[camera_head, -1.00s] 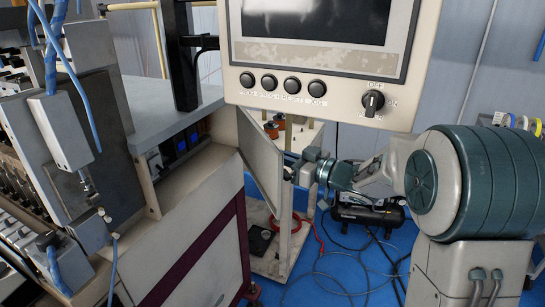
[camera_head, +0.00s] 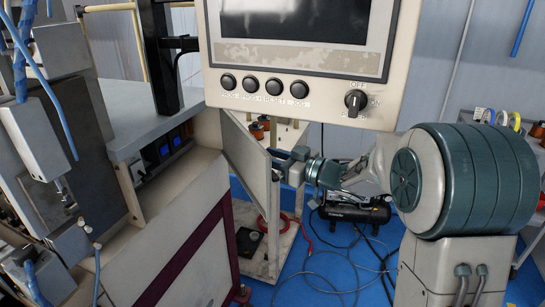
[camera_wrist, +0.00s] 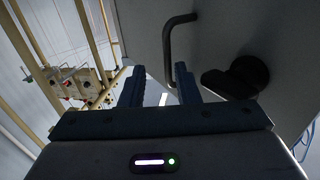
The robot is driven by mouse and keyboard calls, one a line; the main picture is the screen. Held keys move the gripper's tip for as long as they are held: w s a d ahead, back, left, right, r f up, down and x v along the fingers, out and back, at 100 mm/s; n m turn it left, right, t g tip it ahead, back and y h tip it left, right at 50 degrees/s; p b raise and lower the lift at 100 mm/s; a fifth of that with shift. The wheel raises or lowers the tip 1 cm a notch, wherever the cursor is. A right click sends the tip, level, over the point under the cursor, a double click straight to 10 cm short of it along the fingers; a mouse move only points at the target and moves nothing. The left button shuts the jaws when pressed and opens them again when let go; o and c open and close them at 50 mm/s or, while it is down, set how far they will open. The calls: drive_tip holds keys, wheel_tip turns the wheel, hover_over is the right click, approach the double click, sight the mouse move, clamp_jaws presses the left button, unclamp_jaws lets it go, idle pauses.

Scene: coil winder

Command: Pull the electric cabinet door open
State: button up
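The electric cabinet door (camera_head: 246,160) is a pale grey panel standing ajar, angled out from the cabinet (camera_head: 195,235) in the head view. Its dark bent handle (camera_wrist: 168,45) shows in the wrist view, with its lower end between or just behind my fingertips. My gripper (camera_wrist: 158,72) has its two dark fingers apart, with the handle closer to the right finger. I cannot tell whether either finger touches it. In the head view my gripper (camera_head: 282,162) is at the door's outer edge, and the handle is hidden there.
A control panel (camera_head: 300,60) with buttons and a knob hangs above my arm. A black compressor (camera_head: 355,212) and loose cables lie on the blue floor to the right. A round dark fitting (camera_wrist: 245,75) is on the door right of the handle.

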drive_tip(key=v, duration=1.3)
drive_tip(key=shift+s+d, duration=0.25)
drive_tip(key=shift+f, duration=0.1)
